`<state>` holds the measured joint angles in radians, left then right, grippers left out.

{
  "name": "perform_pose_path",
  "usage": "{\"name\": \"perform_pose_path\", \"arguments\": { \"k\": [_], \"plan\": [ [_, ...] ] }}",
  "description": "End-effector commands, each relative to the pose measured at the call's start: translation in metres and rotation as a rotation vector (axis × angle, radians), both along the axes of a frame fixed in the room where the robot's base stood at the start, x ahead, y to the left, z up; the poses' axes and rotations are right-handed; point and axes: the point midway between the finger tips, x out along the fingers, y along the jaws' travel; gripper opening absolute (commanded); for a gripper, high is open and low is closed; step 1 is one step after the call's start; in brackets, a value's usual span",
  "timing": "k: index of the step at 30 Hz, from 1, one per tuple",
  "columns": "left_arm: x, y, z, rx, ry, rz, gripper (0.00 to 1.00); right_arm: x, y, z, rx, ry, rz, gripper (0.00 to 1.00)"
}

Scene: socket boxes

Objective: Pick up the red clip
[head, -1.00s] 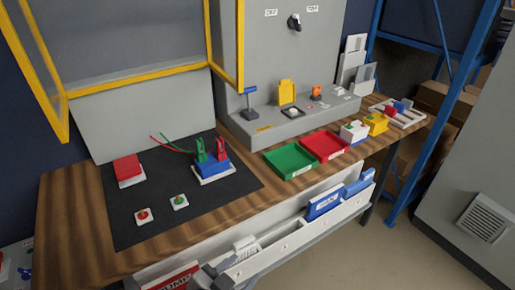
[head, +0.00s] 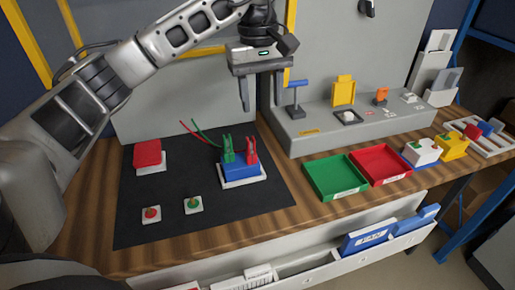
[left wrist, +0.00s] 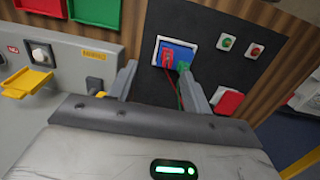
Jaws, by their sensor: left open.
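The red clip (head: 251,150) stands upright in a blue block (head: 240,170) on a white base, on the black mat (head: 150,226). A green clip (head: 227,151) stands beside it on the left. Thin red and green leads trail from the clips. My left gripper (head: 262,103) is open and empty, above and behind the clips, pointing down. In the left wrist view, the red clip (left wrist: 168,57), the green clip (left wrist: 182,66) and the blue block (left wrist: 178,48) show beyond the open fingers (left wrist: 157,74). My right gripper is not in view.
A red block (head: 148,153) and two small button plates (head: 151,213) (head: 193,204) lie on the mat. A green tray (head: 335,178) and a red tray (head: 381,165) stand to the right. A grey ledge (head: 320,135) with a blue-topped lever (head: 297,84) stands behind them.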

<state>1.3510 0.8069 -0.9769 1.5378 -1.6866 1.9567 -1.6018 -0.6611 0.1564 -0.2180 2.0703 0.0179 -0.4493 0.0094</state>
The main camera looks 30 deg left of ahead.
Motion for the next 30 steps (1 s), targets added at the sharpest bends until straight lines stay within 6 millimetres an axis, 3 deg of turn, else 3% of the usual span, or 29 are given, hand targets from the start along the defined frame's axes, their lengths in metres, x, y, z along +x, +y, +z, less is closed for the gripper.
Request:
{"name": "perform_pose_path", "arguments": {
  "k": [2, 5, 11, 18, 26, 30],
  "plan": [
    [0.0, 0.014, 0.008, 0.052, -0.006, -0.001, 0.49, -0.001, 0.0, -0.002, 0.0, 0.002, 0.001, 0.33],
    [-0.001, 0.02, 0.001, 0.074, -0.004, -0.004, 0.49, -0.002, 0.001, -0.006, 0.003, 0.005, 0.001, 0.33],
    [-0.002, 0.02, -0.04, 0.073, -0.001, -0.005, 0.49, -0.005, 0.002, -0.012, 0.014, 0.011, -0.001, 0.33],
    [-0.001, 0.02, -0.082, 0.071, -0.004, -0.003, 0.49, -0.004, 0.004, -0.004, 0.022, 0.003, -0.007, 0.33],
    [-0.001, 0.022, -0.1, 0.072, -0.005, -0.002, 0.49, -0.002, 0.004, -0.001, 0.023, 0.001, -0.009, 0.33],
    [-0.002, 0.028, -0.12, 0.071, -0.003, -0.002, 0.49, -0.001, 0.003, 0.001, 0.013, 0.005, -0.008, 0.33]
  ]
}}
